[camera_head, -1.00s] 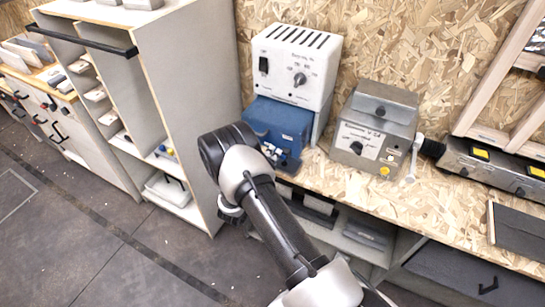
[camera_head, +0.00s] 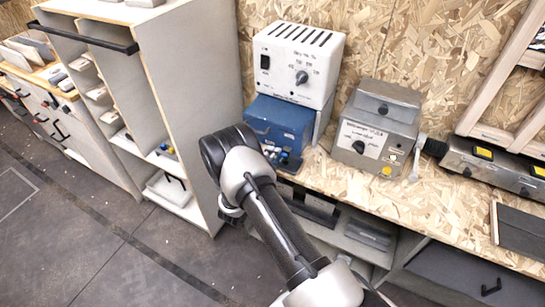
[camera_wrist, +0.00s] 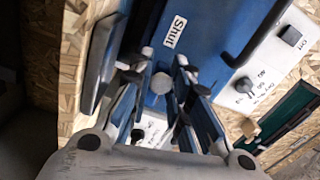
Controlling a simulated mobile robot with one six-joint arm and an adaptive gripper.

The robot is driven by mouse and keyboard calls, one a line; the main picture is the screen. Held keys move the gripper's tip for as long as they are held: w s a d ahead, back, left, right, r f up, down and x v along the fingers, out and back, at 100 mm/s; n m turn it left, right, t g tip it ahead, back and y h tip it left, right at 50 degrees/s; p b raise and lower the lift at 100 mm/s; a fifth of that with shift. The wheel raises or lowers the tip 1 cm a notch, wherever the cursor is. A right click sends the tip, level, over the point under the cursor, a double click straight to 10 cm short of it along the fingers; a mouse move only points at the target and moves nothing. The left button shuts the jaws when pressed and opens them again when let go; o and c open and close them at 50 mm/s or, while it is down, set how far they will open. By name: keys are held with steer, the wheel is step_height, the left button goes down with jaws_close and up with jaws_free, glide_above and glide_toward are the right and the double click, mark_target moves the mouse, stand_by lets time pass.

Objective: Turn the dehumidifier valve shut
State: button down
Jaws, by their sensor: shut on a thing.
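The dehumidifier is a white box (camera_head: 300,66) on top of a blue unit (camera_head: 280,122) on the bench. In the wrist view the blue face (camera_wrist: 205,45) bears a "Shut" label, and the white panel (camera_wrist: 270,70) has a switch and a dial. A pale round valve knob (camera_wrist: 161,83) sits in front of the blue face, between the fingers of my gripper (camera_wrist: 160,92). My gripper is shut on the valve. The fingers partly cover the valve's body, and how far it is turned cannot be told. In the head view my arm hides most of the gripper.
A grey metal box (camera_head: 377,132) with a dial stands right of the blue unit on the chipboard bench (camera_head: 330,176). A tall grey shelf unit (camera_head: 192,70) stands close on the left. Another metal device (camera_head: 490,165) lies at the right. The floor (camera_head: 60,230) at left is clear.

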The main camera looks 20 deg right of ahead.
steer(key=shift+d+r, duration=0.1)
steer(key=shift+r, duration=0.05)
steer(key=c, duration=1.5)
jaws_free()
steer(key=shift+s, duration=0.1)
steer(key=v, duration=1.2)
